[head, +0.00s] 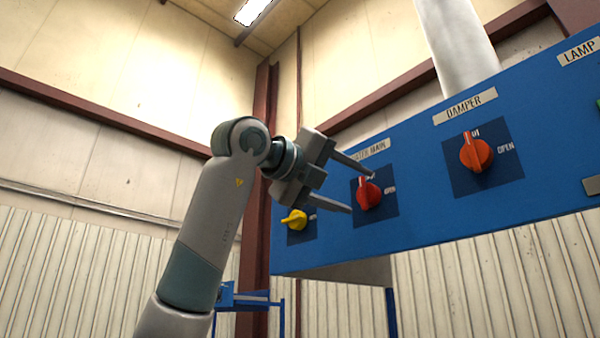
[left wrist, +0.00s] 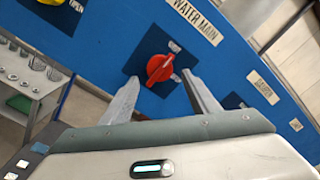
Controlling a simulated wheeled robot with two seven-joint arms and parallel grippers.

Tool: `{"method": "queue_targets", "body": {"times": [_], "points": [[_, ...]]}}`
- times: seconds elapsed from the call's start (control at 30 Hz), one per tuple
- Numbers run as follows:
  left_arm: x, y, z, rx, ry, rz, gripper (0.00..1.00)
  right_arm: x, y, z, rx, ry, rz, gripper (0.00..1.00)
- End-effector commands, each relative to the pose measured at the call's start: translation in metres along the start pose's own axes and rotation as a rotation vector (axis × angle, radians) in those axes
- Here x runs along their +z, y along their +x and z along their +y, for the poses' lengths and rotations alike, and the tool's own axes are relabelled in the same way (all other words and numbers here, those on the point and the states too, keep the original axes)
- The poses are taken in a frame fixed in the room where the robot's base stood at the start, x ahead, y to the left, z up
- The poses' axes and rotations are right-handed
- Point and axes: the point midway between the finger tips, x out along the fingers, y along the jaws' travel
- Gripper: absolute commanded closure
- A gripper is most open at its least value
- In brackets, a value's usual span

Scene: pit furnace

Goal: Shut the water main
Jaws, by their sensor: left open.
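The water main knob (head: 368,193) is a red rotary handle on a dark square plate on the blue panel (head: 420,225). Its label, partly hidden in the head view, reads WATER MAIN in the left wrist view (left wrist: 195,20). My left gripper (head: 362,191) is open, its two fingers pointing at the knob. In the left wrist view the red knob (left wrist: 160,69) shows ahead of the fingertips, roughly between them (left wrist: 160,84). I cannot tell whether the fingers touch it. The knob's grip bar is tilted in the wrist view. My right gripper is not in view.
A red-orange DAMPER knob (head: 476,153) sits right of the water main on the same panel. A yellow knob (head: 294,220) sits to its left, close below my gripper. A grey shelf (left wrist: 35,105) with metal parts stands at left in the wrist view.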

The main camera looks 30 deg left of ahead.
Motion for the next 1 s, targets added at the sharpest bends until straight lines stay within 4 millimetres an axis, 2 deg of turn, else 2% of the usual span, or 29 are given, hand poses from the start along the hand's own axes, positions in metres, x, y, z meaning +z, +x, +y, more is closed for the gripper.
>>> {"method": "queue_targets", "body": {"times": [0.03, 0.4, 0.6, 0.8, 1.0], "points": [[-0.001, -0.011, 0.002, -0.002, 0.001, -0.004, 0.45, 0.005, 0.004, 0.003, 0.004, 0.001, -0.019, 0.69], [-0.001, -0.087, 0.002, -0.001, 0.0, -0.004, 0.45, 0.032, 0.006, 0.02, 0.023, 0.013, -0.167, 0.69], [-0.001, -0.117, 0.001, -0.001, -0.001, -0.002, 0.45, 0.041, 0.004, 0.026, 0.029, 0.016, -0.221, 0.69], [0.0, -0.132, 0.001, 0.001, -0.001, -0.001, 0.45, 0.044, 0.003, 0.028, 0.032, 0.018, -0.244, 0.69], [0.0, -0.133, 0.0, 0.001, -0.001, 0.0, 0.45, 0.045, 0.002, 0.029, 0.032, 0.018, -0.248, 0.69]]}}
